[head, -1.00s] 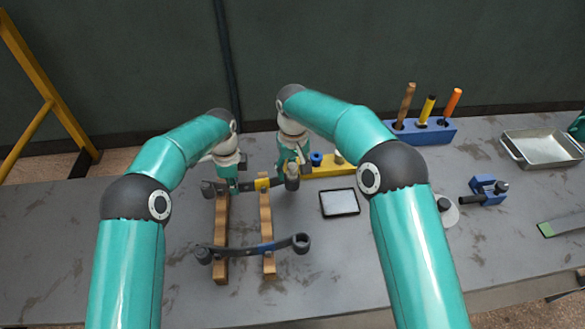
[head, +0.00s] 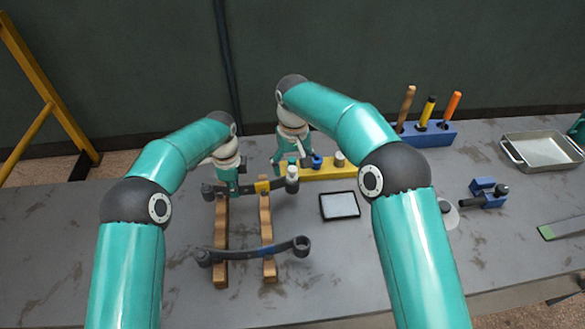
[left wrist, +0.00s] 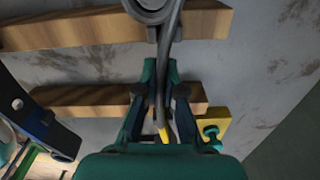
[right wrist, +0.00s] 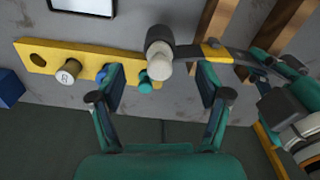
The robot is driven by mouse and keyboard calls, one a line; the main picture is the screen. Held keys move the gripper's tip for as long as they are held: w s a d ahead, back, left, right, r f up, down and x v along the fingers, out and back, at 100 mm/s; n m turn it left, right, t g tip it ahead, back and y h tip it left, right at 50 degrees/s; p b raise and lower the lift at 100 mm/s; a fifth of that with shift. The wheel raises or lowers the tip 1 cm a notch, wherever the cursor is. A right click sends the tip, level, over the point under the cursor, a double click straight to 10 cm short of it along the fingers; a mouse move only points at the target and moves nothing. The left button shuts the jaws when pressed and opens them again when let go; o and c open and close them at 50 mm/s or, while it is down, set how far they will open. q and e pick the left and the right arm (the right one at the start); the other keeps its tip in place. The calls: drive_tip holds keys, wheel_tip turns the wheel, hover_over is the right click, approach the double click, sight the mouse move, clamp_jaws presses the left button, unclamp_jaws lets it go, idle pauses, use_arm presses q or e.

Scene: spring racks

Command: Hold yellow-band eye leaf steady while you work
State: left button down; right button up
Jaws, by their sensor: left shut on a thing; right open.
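The yellow-band eye leaf (head: 262,188) is the far dark strip, lying across two wooden rails, with an eye at each end. My left gripper (head: 238,190) is shut on it between the rails; in the left wrist view the leaf (left wrist: 163,60) runs between the fingers, the yellow band close by. At its right end a pale-topped cylindrical piece (right wrist: 159,52) stands at the eye; how deep it sits is unclear. My right gripper (right wrist: 160,100) is open and empty, just behind that end, its fingers apart from the piece.
A blue-band leaf (head: 245,252) lies nearer on the same rails. A yellow board (right wrist: 95,62) with small pieces is behind. A dark-framed tablet (head: 340,205), blue tool block (head: 428,134), blue clamp-like part (head: 487,193) and metal tray (head: 545,150) are to the right.

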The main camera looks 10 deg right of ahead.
sight(293, 170)
use_arm(q)
drive_tip(key=shift+w+r, duration=0.1)
use_arm(e)
drive_tip(key=shift+r, duration=2.1)
use_arm(q)
drive_tip(key=c, duration=1.2)
unclamp_jaws()
wheel_tip(293, 170, up, 12)
drive_tip(key=shift+f, duration=0.15)
